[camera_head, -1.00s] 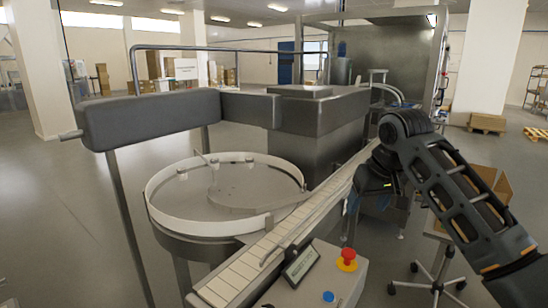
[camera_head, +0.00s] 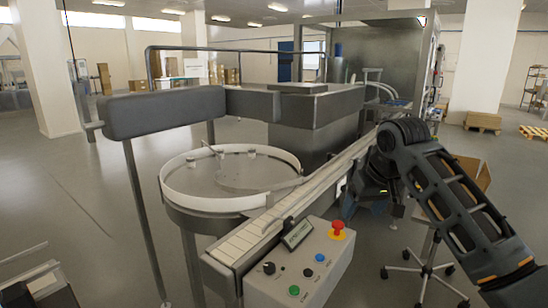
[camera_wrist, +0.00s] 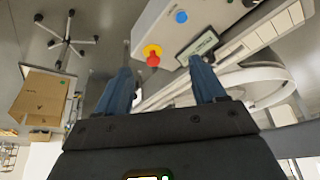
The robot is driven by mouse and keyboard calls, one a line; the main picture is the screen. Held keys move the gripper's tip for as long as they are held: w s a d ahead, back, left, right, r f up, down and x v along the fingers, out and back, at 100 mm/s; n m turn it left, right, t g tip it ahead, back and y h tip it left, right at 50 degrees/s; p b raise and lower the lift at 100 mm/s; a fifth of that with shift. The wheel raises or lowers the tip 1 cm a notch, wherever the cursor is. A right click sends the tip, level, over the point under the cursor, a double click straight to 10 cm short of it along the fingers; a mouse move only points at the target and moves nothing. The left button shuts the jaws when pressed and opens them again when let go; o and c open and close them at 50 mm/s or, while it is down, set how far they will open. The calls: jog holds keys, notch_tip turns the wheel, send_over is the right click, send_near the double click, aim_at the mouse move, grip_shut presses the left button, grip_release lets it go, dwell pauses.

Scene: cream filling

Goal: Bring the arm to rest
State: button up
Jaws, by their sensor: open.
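My black arm comes in from the right in the head view. My gripper (camera_wrist: 161,72) shows in the wrist view with its two blue fingers spread apart and nothing between them. In the head view only a bit of blue finger shows below the black wrist, beside the conveyor; the rest is hidden by the arm. The control box (camera_head: 336,275), with a red button (camera_head: 338,229) on a yellow base and a small display (camera_head: 297,234), stands at the front near end of the conveyor (camera_head: 262,223). In the wrist view the red button (camera_wrist: 153,57) appears beyond the fingers.
A round table (camera_head: 178,195) with a white rim and a few small containers stands left of the conveyor. A grey machine (camera_head: 320,120) stands behind it. A cardboard box (camera_wrist: 44,97) and a wheeled stand (camera_head: 424,272) are at right. Open floor lies at left.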

jog(key=s+a+f+t+y+b, duration=0.15)
jog(key=s+a+f, duration=0.3)
jog(key=f, duration=0.45)
jog(key=s+a+f+t+y+b, duration=0.1)
jog(key=s+a+f+y, duration=0.1)
jog(key=s+a+f, duration=0.35)
jog(key=s+a+f+m+t+b, duration=0.2)
jog(key=s+f+m+t, duration=0.1)
jog(key=s+f, duration=1)
jog(key=s+d+m+t+h+b, duration=0.1)
jog(key=s+d+h+b, duration=0.15)
jog(key=s, duration=0.85)
jog(key=s+d+t+h+b, duration=0.15)
jog(key=s+d, duration=0.25)
jog(key=s, duration=0.6)
jog(key=s+d+r+n+t, duration=0.1)
jog(key=s+d+r, duration=0.2)
jog(key=s+r, duration=0.2)
jog(key=s+d+r+n+t+b, duration=0.1)
jog(key=s+d+r, duration=0.2)
jog(key=s, duration=0.6)
notch_tip(320, 180, up, 2)
jog(key=shift+d, duration=0.25)
